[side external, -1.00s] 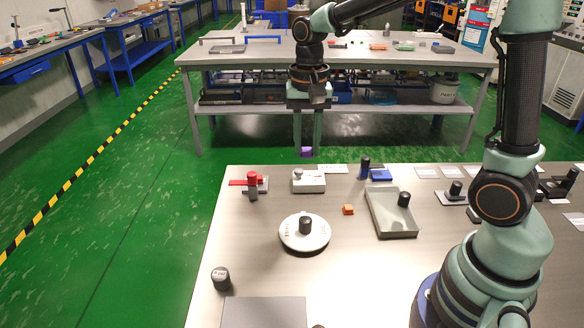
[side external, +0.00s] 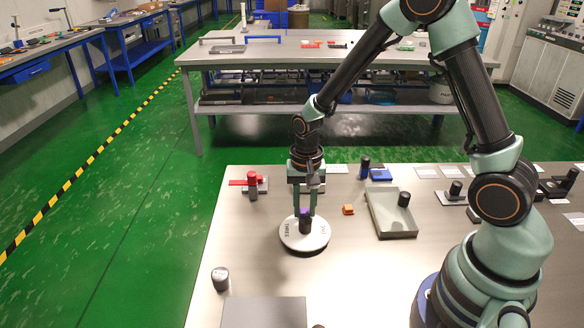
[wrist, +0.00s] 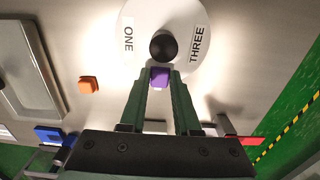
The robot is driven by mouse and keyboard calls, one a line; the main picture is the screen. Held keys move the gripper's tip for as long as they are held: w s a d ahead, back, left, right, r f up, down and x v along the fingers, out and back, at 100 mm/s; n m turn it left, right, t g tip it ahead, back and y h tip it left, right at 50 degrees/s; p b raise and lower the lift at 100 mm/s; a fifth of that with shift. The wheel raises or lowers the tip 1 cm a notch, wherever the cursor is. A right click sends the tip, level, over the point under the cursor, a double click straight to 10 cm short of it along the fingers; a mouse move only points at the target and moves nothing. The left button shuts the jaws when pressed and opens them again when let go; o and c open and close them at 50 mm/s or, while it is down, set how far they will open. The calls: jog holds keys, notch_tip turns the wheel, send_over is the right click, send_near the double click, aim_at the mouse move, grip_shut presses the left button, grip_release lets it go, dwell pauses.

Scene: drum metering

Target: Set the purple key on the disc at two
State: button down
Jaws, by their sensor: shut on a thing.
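The white disc (side external: 304,243) lies on the table with a black knob (side external: 305,227) at its middle. My gripper (side external: 305,213) points down over the disc, shut on the purple key (wrist: 160,77). In the wrist view the key is between the fingertips, right beside the knob (wrist: 163,46) on the gripper's side. I cannot tell whether the key touches the disc.
An orange block (side external: 348,210) and a grey tray (side external: 383,229) are right of the disc. A red-handled device (side external: 252,187) stands to the left, a blue block (side external: 380,175) behind right. A dark cylinder (side external: 220,279) stands front left. The table between is clear.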

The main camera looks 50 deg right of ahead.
jog(key=shift+f, duration=0.3)
jog(key=c, duration=0.6)
grip_release()
jog(key=shift+c, duration=0.2)
notch_tip(320, 180, up, 12)
jog(key=r, duration=0.1)
notch_tip(320, 180, up, 6)
jog(key=f+n+t, duration=0.1)
jog(key=n+t, duration=0.1)
jog(key=n, duration=0.1)
send_over(305, 212)
jog(key=s, duration=0.3)
jog(key=s+r+n+t, duration=0.3)
jog(key=s+r+n, duration=0.1)
jog(key=s+n, duration=0.2)
jog(key=shift+s+r+t, duration=0.2)
jog(key=shift+r+t, duration=0.1)
jog(key=shift+r, duration=0.1)
